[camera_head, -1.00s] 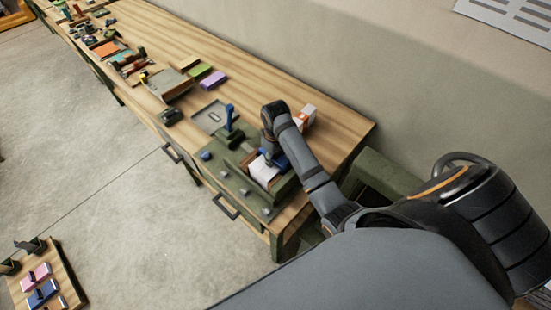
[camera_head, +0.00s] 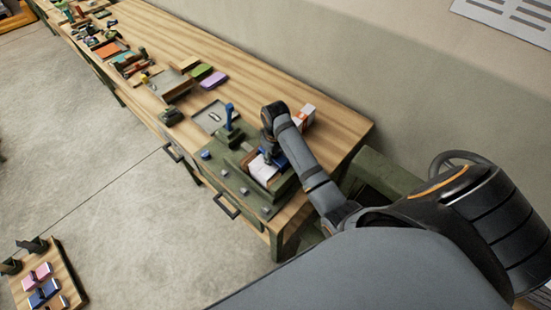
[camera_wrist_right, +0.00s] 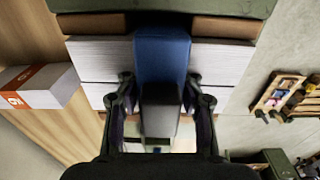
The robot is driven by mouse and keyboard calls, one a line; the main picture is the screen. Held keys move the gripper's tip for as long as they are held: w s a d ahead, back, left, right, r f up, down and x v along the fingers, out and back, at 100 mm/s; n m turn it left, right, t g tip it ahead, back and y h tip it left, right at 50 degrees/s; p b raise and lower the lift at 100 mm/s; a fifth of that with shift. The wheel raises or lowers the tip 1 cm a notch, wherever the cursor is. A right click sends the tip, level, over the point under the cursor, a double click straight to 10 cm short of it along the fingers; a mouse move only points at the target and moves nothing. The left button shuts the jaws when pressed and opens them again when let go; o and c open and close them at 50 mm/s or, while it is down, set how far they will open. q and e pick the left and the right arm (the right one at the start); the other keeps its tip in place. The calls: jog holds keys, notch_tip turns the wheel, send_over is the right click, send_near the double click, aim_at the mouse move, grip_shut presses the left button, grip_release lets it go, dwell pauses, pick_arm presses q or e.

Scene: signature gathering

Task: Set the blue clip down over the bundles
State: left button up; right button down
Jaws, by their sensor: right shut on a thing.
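My right gripper (camera_wrist_right: 160,88) is shut on the blue clip (camera_wrist_right: 162,50), one finger on each side of it. The clip lies across the white paper bundles (camera_wrist_right: 100,62), whose page edges show on both sides of it. I cannot tell whether the clip presses on the paper or is just above it. In the head view the white bundles (camera_head: 263,171) sit in a green fixture on the bench's near end, and the clip (camera_head: 279,159) is partly hidden by my right arm. My left gripper is not in view.
A blue-handled lever (camera_head: 229,117) stands on the fixture just left of my right gripper. A white and orange box (camera_head: 305,113) lies behind my right wrist. Tools and small parts crowd the far bench. A low board with pink and blue bundles (camera_head: 43,291) is at bottom left.

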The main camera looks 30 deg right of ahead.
aim_at(276, 165)
jog(key=shift+s+a+f+g, duration=0.1)
jog(key=shift+s+f+g, duration=0.05)
jog(key=shift+s+f, duration=0.4)
jog(key=shift+s+f+g, duration=0.15)
jog(key=shift+s+f, duration=0.15)
jog(key=shift+f, duration=0.4)
jog(key=c, duration=1.4)
grip_release()
jog(key=o, duration=0.7)
jog(key=shift+w+f, duration=0.35)
jog(key=shift+w, duration=0.4)
jog(key=shift+s+r, duration=0.1)
jog(key=shift+r, duration=0.15)
notch_tip(276, 165, up, 8)
jog(key=shift+r, duration=0.1)
jog(key=shift+d, duration=0.2)
